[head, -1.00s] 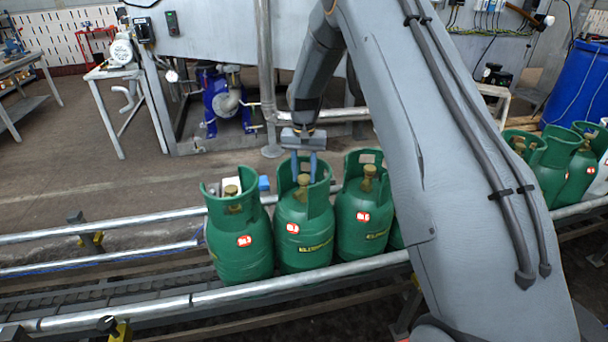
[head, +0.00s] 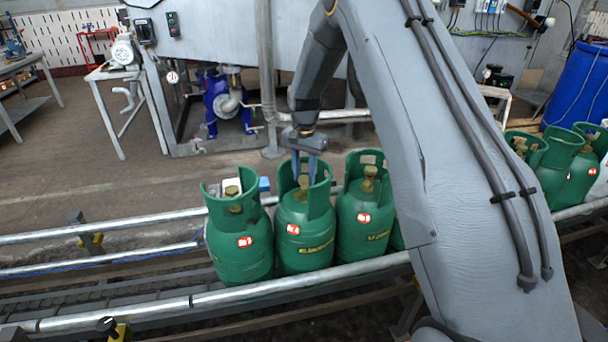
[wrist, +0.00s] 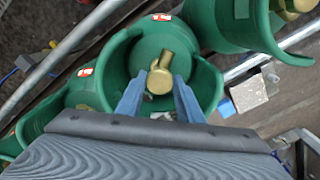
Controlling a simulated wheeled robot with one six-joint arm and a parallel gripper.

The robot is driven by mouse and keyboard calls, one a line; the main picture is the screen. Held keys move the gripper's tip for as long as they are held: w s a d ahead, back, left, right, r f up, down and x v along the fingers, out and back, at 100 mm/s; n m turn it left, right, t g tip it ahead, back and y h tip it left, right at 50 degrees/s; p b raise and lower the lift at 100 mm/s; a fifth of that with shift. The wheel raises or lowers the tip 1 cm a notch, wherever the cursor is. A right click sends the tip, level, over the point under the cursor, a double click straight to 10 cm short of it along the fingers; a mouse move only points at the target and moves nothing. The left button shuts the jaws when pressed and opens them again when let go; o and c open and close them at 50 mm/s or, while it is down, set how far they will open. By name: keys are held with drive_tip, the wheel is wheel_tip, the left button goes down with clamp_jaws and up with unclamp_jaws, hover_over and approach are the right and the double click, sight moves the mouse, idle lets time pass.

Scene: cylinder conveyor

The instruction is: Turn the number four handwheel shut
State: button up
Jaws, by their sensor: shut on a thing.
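The middle green cylinder (head: 304,245) of the near group stands upright on the conveyor; its small red-and-white label seems to read 4. Its brass handwheel (wrist: 159,82) sits inside the raised green collar (wrist: 207,92), on top of the valve. My gripper (head: 304,178) reaches straight down into that collar. In the wrist view its two blue-grey fingers (wrist: 158,90) are on either side of the handwheel, shut on it. The fingertips are partly hidden by the collar in the head view.
Green cylinders stand close on the left (head: 240,245) and right (head: 363,232). Metal guide rails (head: 150,307) run along the conveyor. More cylinders (head: 560,165) stand at the far right. The conveyor left of the group is clear.

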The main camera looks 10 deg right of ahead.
sight(304, 179)
drive_tip(key=o, duration=1.1)
drive_tip(key=shift+c, duration=0.2)
drive_tip(key=shift+r, duration=0.1)
wheel_tip(304, 179, up, 8)
drive_tip(key=shift+f+b, duration=0.15)
drive_tip(key=shift+b, duration=0.6)
drive_tip(key=s+n, duration=0.8)
drive_tip(key=s, duration=2.7)
drive_tip(key=shift+s+r, duration=0.25)
